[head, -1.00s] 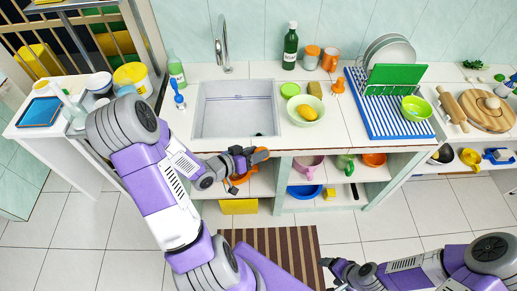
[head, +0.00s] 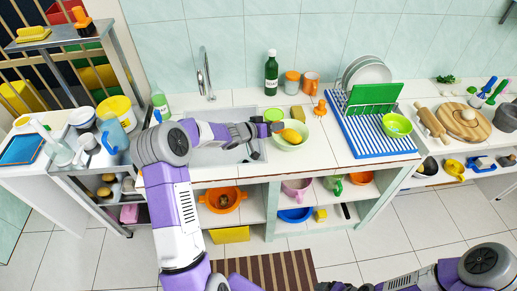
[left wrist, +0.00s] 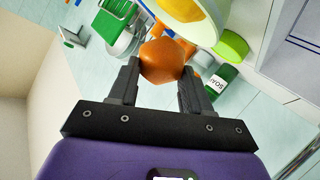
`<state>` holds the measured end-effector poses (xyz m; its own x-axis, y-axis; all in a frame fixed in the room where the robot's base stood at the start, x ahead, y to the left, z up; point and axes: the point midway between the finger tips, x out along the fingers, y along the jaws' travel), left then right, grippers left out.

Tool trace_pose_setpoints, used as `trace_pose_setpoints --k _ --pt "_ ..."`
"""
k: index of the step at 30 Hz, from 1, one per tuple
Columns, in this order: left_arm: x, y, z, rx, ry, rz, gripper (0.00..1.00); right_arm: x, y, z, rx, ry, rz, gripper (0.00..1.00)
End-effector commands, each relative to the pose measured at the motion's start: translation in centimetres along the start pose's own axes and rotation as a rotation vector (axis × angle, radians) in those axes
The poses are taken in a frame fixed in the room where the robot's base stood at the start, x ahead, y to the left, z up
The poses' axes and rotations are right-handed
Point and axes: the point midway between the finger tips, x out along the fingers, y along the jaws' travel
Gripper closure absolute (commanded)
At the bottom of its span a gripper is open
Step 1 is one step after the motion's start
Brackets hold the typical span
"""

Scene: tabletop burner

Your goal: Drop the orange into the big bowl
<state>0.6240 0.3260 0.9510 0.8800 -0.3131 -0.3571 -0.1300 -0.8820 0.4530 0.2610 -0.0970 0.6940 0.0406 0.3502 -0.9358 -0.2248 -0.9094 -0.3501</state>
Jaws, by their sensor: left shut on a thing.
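My left gripper (head: 275,127) is over the counter, at the left rim of a large pale bowl (head: 291,145). In the left wrist view its fingers (left wrist: 160,72) are shut on the faceted orange (left wrist: 162,60). In the head view I cannot clearly make out the orange at the fingertips. The bowl also shows at the top of the left wrist view (left wrist: 212,24), close beyond the orange. A yellow-orange fruit (head: 293,135) lies inside the bowl. My right gripper (head: 326,287) is low at the bottom edge, too cut off to read its jaws.
The sink (head: 205,157) is left of the bowl. A green soap bottle (head: 271,73), a jar (head: 292,82) and an orange mug (head: 311,83) stand behind it. A dish rack (head: 372,125) with plates and a lime bowl (head: 396,125) is to the right.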

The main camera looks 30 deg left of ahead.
Motion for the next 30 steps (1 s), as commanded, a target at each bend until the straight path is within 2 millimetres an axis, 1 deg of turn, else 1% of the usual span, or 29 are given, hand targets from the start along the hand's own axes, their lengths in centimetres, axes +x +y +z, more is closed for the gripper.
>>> trace_pose_setpoints --k 1,4,7,11,20,23,30 --pt "1.0 0.3 -1.1 -0.001 0.009 -0.002 1.0 0.0 0.0 0.0 0.0 0.0 0.0 0.21" --pt "2.2 0.6 -2.5 -0.009 0.022 -0.012 1.0 0.0 0.0 0.0 0.0 0.0 0.0 0.21" --pt "2.8 0.7 -3.3 -0.015 0.03 -0.019 1.0 0.0 0.0 0.0 0.0 0.0 0.0 0.21" --pt "3.1 0.7 -3.6 -0.019 0.033 -0.022 1.0 0.0 0.0 0.0 0.0 0.0 0.0 0.21" --pt "3.0 0.7 -3.6 -0.021 0.035 -0.022 1.0 0.0 0.0 0.0 0.0 0.0 0.0 0.21" --pt "3.3 0.4 -3.0 -0.022 0.033 -0.022 1.0 0.0 0.0 0.0 0.0 0.0 0.0 0.21" --pt "4.2 -0.8 -0.9 -0.023 0.033 -0.022 1.0 0.0 0.0 0.0 0.0 0.0 0.0 0.21"
